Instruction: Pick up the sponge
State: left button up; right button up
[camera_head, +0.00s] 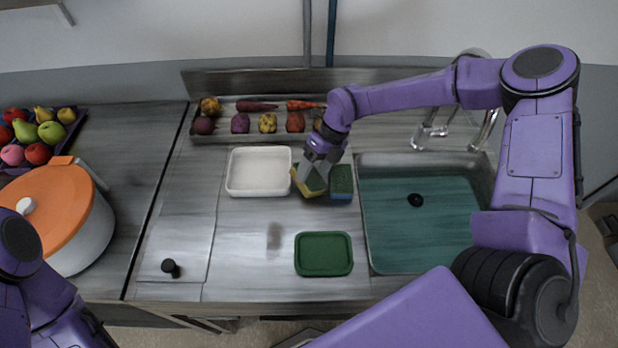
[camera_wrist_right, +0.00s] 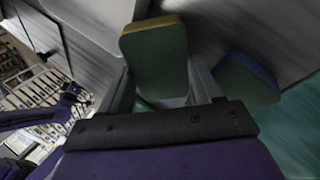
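A green and yellow sponge (camera_head: 309,183) is between the fingers of my right gripper (camera_head: 318,172), just right of the white tray. It sits tilted in the head view. The right wrist view shows this sponge (camera_wrist_right: 155,60) gripped between the two fingers (camera_wrist_right: 160,90), sticking out past them. A second sponge (camera_head: 341,182), green with a blue edge, lies just to its right by the sink; it also shows in the right wrist view (camera_wrist_right: 245,80). My left arm shows at the lower left, but its gripper is out of view.
A white tray (camera_head: 233,190) stands left of the sponges, and a green tray (camera_head: 324,272) lies in front. The sink (camera_head: 420,240) is to the right. A rack of produce (camera_head: 222,135) runs behind. A pot with an orange lid (camera_head: 60,205) stands at the left.

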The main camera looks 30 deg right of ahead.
jog(key=shift+w+r, duration=0.15)
jog(key=shift+r, duration=0.3)
jog(key=s+a+r+b, duration=0.1)
jog(key=r, duration=0.1)
jog(key=s+a+r+b, duration=0.1)
jog(key=r, duration=0.2)
jog(key=s+a+r+b, duration=0.1)
jog(key=a+r+b, duration=0.1)
jog(key=shift+s+r, duration=0.15)
jog(key=shift+r, duration=0.1)
jog(key=s+a+r+b, duration=0.3)
jog(key=s+a+r, duration=0.1)
jog(key=a, duration=0.3)
jog(key=shift+s+r, duration=0.25)
jog(key=shift+s, duration=0.65)
jog(key=shift+o, duration=0.4)
